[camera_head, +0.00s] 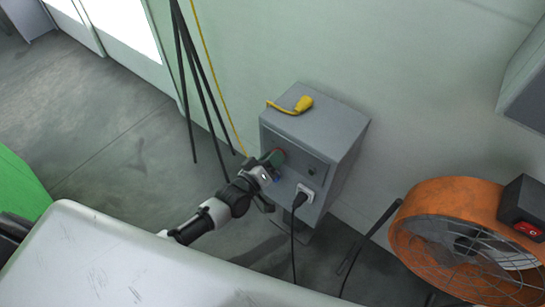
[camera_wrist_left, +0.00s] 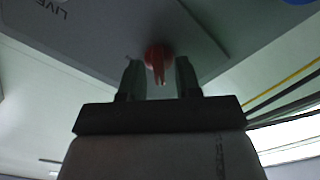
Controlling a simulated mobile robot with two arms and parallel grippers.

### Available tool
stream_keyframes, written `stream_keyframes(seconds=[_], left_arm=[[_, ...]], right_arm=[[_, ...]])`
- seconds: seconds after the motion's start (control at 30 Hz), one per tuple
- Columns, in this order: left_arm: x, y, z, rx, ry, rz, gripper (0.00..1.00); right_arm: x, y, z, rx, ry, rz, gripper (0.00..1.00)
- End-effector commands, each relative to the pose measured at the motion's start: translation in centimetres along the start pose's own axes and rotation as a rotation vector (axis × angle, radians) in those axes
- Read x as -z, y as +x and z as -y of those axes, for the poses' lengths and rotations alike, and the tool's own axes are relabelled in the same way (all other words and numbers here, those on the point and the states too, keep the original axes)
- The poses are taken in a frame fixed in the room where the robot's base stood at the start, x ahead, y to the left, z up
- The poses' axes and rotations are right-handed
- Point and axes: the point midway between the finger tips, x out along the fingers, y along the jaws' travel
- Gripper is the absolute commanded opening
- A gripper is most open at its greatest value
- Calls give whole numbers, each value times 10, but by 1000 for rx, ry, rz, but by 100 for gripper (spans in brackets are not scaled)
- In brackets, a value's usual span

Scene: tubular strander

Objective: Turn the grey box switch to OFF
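The grey box (camera_head: 340,135) stands against the pale green wall, right of centre in the head view. My left arm reaches its front face, and my left gripper (camera_head: 271,168) is at the upper left of that face, partly covering the switch there. In the left wrist view the red switch (camera_wrist_left: 158,58) shows on the grey face, its handle pointing toward the camera's lower side. The two fingers of my left gripper (camera_wrist_left: 159,78) stand apart, one on each side of the switch, with gaps visible. The switch's position marks cannot be read. My right gripper is not in view.
A black plug (camera_head: 301,197) with a hanging cable sits low on the box's front. A yellow connector (camera_head: 300,105) lies on top. An orange fan (camera_head: 455,235) stands at the right. A pale worn surface (camera_head: 120,265) fills the foreground.

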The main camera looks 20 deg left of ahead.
Motion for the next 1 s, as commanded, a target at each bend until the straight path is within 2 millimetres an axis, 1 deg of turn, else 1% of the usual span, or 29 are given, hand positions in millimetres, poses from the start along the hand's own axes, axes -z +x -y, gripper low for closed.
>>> stream_keyframes(seconds=[0.27, 0.37, 0.47, 0.63, 0.8, 0.9, 1.0], left_arm=[[1, 0, 0, -1, 2, -1, 37], [0, -5, 0, 0, 2, 0, 37], [0, -19, 0, 1, 2, 1, 37], [0, -54, 0, 2, 2, 2, 37], [0, -86, 0, 1, 3, 2, 37], [0, -98, 0, 1, 3, 1, 37], [0, -105, 0, 0, 2, 0, 37]], right_arm=[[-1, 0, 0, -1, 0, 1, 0], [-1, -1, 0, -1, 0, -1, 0], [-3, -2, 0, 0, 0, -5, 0], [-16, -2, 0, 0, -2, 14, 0], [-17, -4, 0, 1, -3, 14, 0], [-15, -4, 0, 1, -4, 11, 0], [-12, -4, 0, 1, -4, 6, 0]])
